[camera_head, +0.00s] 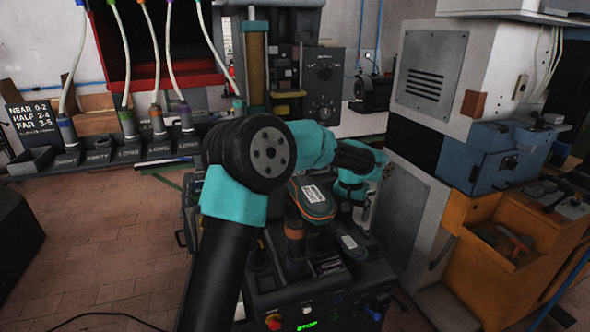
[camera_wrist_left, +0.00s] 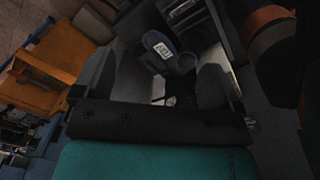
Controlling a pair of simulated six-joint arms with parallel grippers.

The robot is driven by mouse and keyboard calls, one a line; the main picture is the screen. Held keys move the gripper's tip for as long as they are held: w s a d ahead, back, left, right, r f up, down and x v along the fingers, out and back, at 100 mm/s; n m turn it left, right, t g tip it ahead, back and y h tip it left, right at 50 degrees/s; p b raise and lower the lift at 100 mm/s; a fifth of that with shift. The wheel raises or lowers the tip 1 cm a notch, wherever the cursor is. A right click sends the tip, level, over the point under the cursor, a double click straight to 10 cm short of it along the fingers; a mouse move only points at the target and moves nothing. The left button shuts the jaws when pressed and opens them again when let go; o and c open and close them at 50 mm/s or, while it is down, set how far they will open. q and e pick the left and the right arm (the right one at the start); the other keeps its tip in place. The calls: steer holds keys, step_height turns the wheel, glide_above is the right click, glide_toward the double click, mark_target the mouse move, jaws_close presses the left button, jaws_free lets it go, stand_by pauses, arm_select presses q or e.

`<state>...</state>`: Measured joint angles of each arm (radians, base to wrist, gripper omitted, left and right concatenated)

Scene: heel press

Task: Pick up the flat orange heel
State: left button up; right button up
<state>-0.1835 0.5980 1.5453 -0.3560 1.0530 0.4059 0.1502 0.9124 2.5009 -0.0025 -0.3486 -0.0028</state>
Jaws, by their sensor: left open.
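My left gripper (camera_wrist_left: 156,85) is open in the left wrist view, its two dark fingers wide apart. A dark rounded piece with a white label (camera_wrist_left: 161,48) shows beyond and between them; I see no contact. In the head view my left arm reaches over the machine, and its fingertips are not clear. Below the arm, a dark shoe-shaped piece with a white label and orange rim (camera_head: 313,203) sits on an upright post. A second dark labelled piece (camera_head: 350,243) is just right of it. I cannot make out a flat orange heel for certain. My right gripper is not in view.
An orange bin (camera_head: 480,262) stands at the right, beside a grey cabinet (camera_head: 401,215). A rack (camera_head: 120,150) with several hose-topped holders runs along the left. A black sign (camera_head: 35,122) stands at far left. The brick floor (camera_head: 100,245) at left is mostly clear.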

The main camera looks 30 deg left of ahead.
arm_select(q)
steer(key=s+a+r+n+y, duration=0.1)
steer(key=a+r+n, duration=0.3)
steer(key=r, duration=1)
steer(key=s+a+r+n+t+y, duration=0.1)
steer(key=s+a+r+n, duration=0.2)
steer(key=a+r, duration=0.7)
step_height(320, 180, up, 4)
steer(key=n, duration=0.2)
steer(key=shift+s+a+r+n+t+y, duration=0.15)
steer(key=shift+s+n+t+y, duration=0.15)
steer(key=shift+s+y, duration=0.1)
steer(key=x, duration=1.1)
steer(key=shift+w+f, duration=0.15)
steer(key=shift+f, duration=0.15)
steer(key=shift+a+f, duration=0.1)
steer(key=shift+f, duration=0.25)
steer(key=shift+w+x, duration=0.2)
steer(key=shift+x, duration=2.4)
